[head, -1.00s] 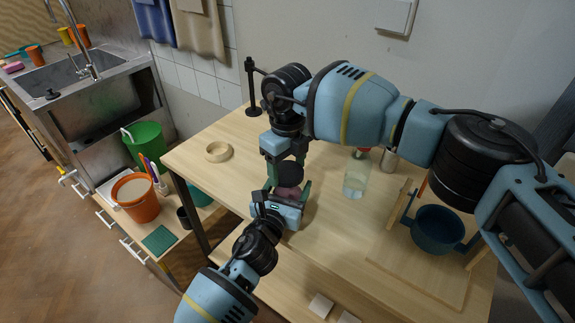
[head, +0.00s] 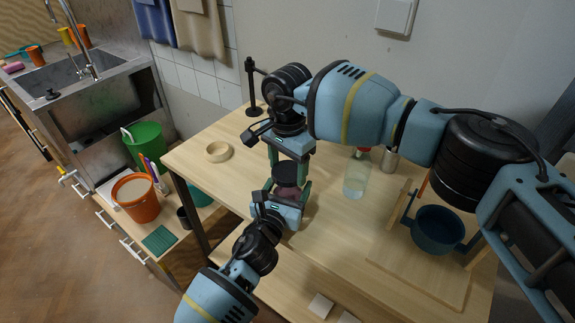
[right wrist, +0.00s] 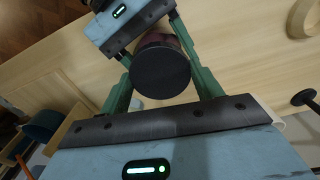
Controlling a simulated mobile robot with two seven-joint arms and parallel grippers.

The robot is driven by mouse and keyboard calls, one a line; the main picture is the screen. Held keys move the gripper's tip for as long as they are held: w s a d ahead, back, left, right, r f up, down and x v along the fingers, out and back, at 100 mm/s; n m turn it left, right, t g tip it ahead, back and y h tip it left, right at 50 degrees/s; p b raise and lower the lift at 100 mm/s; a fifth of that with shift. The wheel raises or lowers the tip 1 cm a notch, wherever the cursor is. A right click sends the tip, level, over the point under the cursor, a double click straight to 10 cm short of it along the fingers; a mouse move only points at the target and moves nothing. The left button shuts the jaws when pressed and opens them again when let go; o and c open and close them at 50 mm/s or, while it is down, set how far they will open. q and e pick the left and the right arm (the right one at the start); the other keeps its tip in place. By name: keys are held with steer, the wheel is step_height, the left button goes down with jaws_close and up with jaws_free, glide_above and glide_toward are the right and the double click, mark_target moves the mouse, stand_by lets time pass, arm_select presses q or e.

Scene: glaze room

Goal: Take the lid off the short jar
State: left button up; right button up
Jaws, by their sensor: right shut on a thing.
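The short jar (head: 286,194) is dull purple-pink and upright above the wooden table, with its dark round lid (head: 291,174) on top. In the right wrist view the lid (right wrist: 160,70) is a dark disc that hides most of the jar. My right gripper (head: 289,170) comes from above, its green fingers shut on the lid's sides. My left gripper (head: 287,190) comes from the front, lower down, with its fingers on either side of the jar body, seemingly shut on it. I cannot tell whether there is a gap between lid and jar.
A wooden ring (head: 218,152) lies on the table to the left. A clear container (head: 355,178) stands close to the right of the grippers. A blue pot (head: 437,229) stands farther right. A black stand (head: 252,90) is at the back. The table's front left is clear.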

mark_target(288, 171)
arm_select(q)
steer(key=shift+f, duration=0.1)
arm_select(e)
steer(key=n, duration=0.4)
steer(key=shift+n, duration=0.4)
steer(key=n, duration=0.5)
steer(key=shift+r, duration=0.5)
steer(key=shift+r, duration=0.65)
steer(key=shift+r, duration=2)
